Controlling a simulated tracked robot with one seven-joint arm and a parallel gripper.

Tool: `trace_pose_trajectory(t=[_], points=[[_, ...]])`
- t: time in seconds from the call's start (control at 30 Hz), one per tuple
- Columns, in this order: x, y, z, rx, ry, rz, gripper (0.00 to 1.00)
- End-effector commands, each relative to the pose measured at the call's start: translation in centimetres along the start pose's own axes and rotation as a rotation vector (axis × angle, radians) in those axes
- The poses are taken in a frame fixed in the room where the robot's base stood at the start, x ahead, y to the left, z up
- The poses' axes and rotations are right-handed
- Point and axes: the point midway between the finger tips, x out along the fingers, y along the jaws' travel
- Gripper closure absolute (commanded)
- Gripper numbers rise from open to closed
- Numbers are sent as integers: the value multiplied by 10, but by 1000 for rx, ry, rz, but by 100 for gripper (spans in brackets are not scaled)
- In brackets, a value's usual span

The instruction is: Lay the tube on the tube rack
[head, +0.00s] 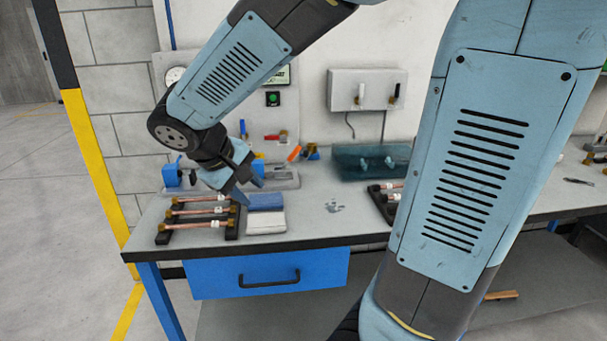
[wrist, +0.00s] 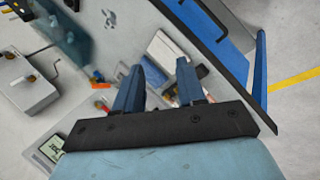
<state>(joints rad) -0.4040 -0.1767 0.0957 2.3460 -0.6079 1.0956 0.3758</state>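A black tube rack (head: 232,228) stands at the left end of the bench, with several copper tubes (head: 197,212) with brass and white ends lying across it. A second dark rack (head: 381,208) with tube ends stands right of centre, partly hidden by my arm. My gripper (head: 250,190) is above the bench, just right of and behind the left rack, pointing down. In the wrist view my gripper (wrist: 158,80) has its two blue fingers wide apart, with no tube between them. The left rack is mostly hidden behind the gripper there.
A blue block (head: 265,202) and a white block (head: 266,222) lie beside the left rack. A teal see-through box (head: 368,160) and a wall box with valves (head: 367,90) stand behind. The bench middle (head: 325,228) is mostly clear.

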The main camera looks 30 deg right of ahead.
Motion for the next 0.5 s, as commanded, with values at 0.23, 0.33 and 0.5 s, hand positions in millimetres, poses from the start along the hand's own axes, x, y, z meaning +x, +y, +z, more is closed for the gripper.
trace_pose_trajectory(t=[0.23,0.33,0.5], points=[[-12,28,55,196,63,-176,61],[-18,35,74,269,105,-238,61],[-30,42,102,395,197,-331,61]])
